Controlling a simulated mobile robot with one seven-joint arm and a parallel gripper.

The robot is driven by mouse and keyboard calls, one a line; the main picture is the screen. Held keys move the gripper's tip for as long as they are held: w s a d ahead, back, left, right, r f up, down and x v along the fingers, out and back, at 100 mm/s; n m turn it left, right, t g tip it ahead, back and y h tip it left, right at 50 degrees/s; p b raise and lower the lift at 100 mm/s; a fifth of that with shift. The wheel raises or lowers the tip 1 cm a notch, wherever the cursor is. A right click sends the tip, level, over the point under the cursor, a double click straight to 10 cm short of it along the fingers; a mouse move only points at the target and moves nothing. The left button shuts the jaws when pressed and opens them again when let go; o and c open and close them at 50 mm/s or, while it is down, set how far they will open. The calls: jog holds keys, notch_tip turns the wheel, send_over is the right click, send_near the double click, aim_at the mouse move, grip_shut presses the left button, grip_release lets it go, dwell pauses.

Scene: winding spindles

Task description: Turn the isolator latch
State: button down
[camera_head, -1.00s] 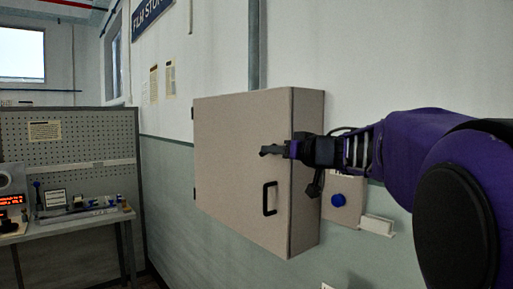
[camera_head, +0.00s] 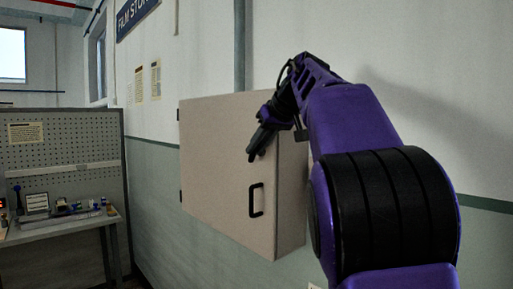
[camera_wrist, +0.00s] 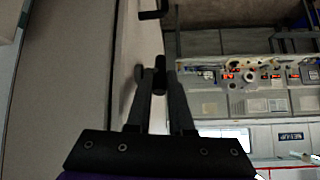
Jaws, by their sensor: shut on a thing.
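The isolator latch is a small dark piece (camera_wrist: 160,64) between my fingertips in the wrist view, close to the door face. In the head view my gripper and arm hide it. My gripper (camera_head: 256,150) is shut on it at the upper right of the cabinet door, with its fingers pointing down and left. The wrist view shows both fingers (camera_wrist: 159,76) on either side of the latch. The beige cabinet (camera_head: 215,165) hangs on the wall with its door closed. A black D-shaped handle (camera_head: 256,200) sits on the door below my gripper.
A workbench (camera_head: 60,228) with a pegboard (camera_head: 65,150) stands at the left. A film sign (camera_head: 135,14) and paper notices (camera_head: 155,80) are on the wall. The space in front of the door's left part is clear.

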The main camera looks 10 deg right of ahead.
jog(key=shift+w+a+g+h, duration=0.15)
jog(key=shift+g+h, duration=0.35)
jog(key=shift+g, duration=0.5)
jog(key=c, duration=1.1)
grip_release()
jog(key=shift+r, duration=0.15)
